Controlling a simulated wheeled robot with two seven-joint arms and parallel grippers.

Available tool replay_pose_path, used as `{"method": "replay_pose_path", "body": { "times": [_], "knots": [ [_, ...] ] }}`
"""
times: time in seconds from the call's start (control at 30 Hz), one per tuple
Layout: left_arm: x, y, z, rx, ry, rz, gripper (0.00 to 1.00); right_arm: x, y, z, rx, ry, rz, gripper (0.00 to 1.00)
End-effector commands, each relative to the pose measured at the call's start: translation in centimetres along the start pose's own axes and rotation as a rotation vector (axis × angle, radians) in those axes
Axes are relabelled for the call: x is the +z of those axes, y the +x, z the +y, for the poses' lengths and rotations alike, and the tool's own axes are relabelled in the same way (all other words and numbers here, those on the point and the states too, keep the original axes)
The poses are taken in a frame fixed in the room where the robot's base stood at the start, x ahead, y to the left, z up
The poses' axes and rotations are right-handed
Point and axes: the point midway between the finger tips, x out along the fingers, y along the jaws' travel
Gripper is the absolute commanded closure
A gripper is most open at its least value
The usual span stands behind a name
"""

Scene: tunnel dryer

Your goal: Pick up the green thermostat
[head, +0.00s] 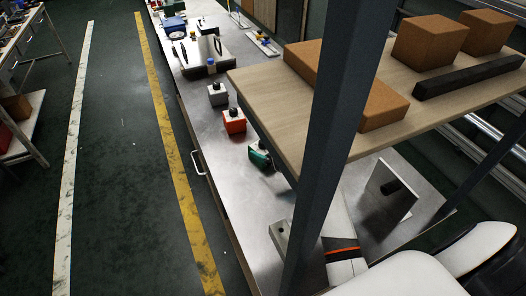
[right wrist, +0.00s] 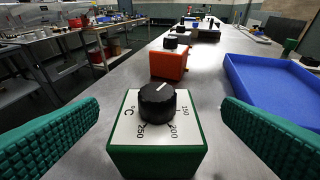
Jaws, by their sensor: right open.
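The green thermostat (right wrist: 157,150) is a green box with a white dial face and a black knob. It stands upright on the metal bench, close in front of the right wrist camera. My right gripper (right wrist: 160,108) is open, with one green ribbed finger on each side of the thermostat and a visible gap on both sides. In the head view the green thermostat (head: 259,156) is partly covered by the wooden shelf edge, and my right gripper is hidden there. My left gripper is in neither view.
A red thermostat (head: 234,122) and a grey one (head: 218,94) stand farther along the bench. A blue tray (right wrist: 268,90) lies to the right in the wrist view. A wooden shelf (head: 277,110) with brown blocks and a dark post (head: 330,140) overhang the bench.

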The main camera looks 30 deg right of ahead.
Motion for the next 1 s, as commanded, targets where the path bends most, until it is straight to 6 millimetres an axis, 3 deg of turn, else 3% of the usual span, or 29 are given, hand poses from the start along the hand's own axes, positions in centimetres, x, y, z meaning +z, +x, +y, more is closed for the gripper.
{"method": "replay_pose_path", "body": {
  "times": [0.17,0.5,0.83,0.87,1.0],
  "knots": [
    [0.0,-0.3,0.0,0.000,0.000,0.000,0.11,0.0,1.0,0.1,0.001,0.002,0.000,0.11],
    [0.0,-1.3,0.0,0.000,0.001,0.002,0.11,-0.5,5.1,0.2,0.001,0.003,-0.001,0.11],
    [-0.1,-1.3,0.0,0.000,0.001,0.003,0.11,-0.6,5.7,0.2,0.000,0.000,0.000,0.11],
    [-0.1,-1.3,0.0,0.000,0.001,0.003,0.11,-0.7,5.7,0.2,0.000,0.000,0.000,0.13],
    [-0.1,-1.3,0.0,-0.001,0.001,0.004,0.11,-0.7,5.7,0.2,0.000,0.000,0.000,0.35]
  ]
}}
